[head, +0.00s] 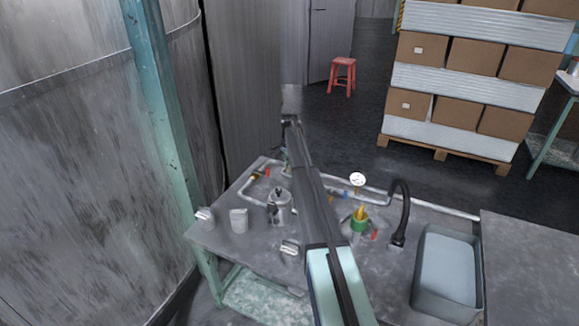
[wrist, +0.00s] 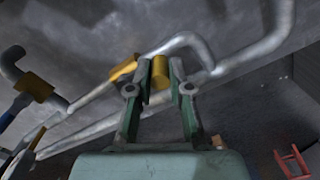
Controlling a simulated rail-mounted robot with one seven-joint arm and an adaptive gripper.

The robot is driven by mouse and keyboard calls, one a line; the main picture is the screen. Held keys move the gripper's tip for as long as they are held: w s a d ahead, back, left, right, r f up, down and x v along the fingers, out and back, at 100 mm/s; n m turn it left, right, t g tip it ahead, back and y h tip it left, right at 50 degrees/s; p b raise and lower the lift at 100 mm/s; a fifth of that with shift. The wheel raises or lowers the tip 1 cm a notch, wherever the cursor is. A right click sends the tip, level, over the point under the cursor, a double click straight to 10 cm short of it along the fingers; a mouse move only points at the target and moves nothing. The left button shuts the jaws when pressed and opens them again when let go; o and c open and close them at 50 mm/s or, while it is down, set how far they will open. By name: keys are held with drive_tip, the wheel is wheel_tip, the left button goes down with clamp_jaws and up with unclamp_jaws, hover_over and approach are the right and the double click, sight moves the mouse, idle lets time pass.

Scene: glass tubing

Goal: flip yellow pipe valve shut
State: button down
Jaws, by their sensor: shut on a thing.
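In the wrist view, my gripper (wrist: 161,68) is shut on a yellow cylinder-like piece (wrist: 160,80) in front of a bent grey pipe (wrist: 188,42). A yellow valve part (wrist: 123,69) shows on the pipe just left of the fingers. I cannot tell whether the held piece is the valve's handle. Another yellow valve body (wrist: 38,87) with a blue handle (wrist: 10,115) is farther left. In the head view, the pipe has a yellow fitting with a red end (head: 266,172) at the bench's back left. My arm hides the gripper and the pipe's middle there.
The grey bench (head: 222,252) holds a moka pot (head: 279,205), white cups (head: 239,220), a green pot (head: 360,224), a gauge (head: 357,179), a black curved spout (head: 405,205) and a grey basin (head: 447,268). A red stool (head: 342,75) stands behind on open floor.

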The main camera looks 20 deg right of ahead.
drive_tip(key=s+n+p, duration=0.1)
drive_tip(key=s+n, duration=0.6)
drive_tip(key=n, duration=1)
drive_tip(key=shift+s+a+n, duration=0.3)
drive_tip(key=shift+s, duration=0.05)
drive_tip(key=shift+f, duration=0.1)
idle(0.4)
drive_tip(key=c, duration=1.1)
unclamp_jaws()
wheel_tip(320, 180, up, 12)
drive_tip(key=shift+r, duration=0.1)
